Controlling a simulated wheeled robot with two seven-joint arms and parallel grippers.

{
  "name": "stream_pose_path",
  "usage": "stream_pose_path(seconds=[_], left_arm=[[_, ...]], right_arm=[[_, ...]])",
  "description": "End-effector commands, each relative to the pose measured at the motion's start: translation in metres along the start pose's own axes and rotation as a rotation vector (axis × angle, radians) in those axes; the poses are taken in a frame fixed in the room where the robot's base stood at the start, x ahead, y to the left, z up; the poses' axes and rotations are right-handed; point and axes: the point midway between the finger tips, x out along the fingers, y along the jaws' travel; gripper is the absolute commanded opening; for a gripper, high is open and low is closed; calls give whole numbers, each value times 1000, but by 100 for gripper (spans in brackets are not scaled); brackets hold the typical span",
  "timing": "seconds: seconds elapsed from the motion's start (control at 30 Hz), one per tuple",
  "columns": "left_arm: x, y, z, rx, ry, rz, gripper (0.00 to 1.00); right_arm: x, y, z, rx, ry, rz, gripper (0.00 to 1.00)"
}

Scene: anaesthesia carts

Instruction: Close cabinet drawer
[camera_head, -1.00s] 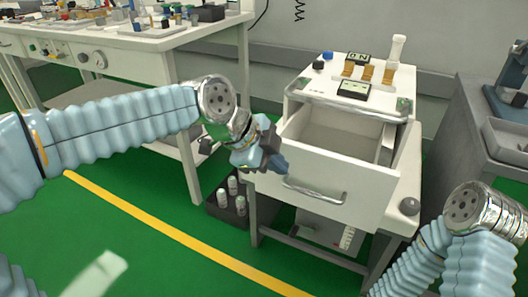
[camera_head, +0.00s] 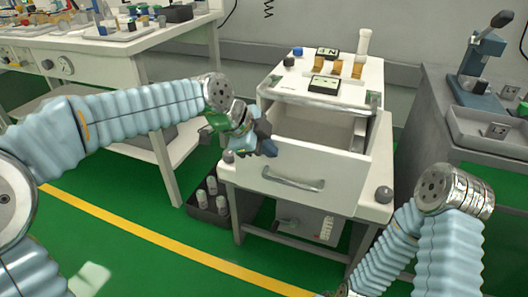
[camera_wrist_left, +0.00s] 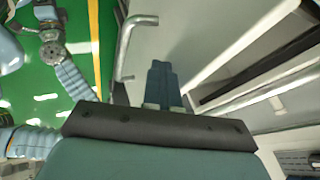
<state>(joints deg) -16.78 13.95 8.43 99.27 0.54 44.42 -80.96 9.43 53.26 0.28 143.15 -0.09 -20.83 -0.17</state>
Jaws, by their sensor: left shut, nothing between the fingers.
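The white cabinet (camera_head: 372,100) stands right of centre in the head view. Its drawer (camera_head: 305,180) is pulled out, with an empty-looking interior and a silver bar handle (camera_head: 292,183) on the front. My left gripper (camera_head: 268,142) is shut and empty at the upper left corner of the drawer front. I cannot tell whether it touches the drawer. In the left wrist view the shut fingers (camera_wrist_left: 162,82) lie beside the handle (camera_wrist_left: 124,48), apart from it. My right arm shows at the lower right of the head view, but its gripper is out of sight.
The cabinet top carries a labelled box, small amber items and a white bottle (camera_head: 363,46). A black crate of bottles (camera_head: 208,205) stands on the floor at left. A white workbench (camera_head: 100,65) is at left, a grey bench (camera_head: 440,110) at right.

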Motion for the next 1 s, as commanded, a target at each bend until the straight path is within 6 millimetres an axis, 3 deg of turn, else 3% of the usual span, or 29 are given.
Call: stream_pose_path(seconds=[0.2, 0.4, 1.0], left_arm=[[26, -59, -3, -1, 1, 3, 0], [45, -90, -2, -1, 1, 0, 0], [51, -91, -2, -1, 1, -1, 0]], right_arm=[[-29, -19, 4, -11, -14, -12, 43], [-43, -30, 7, -19, -22, -20, 43], [-39, -29, 8, -20, -23, -21, 43]])
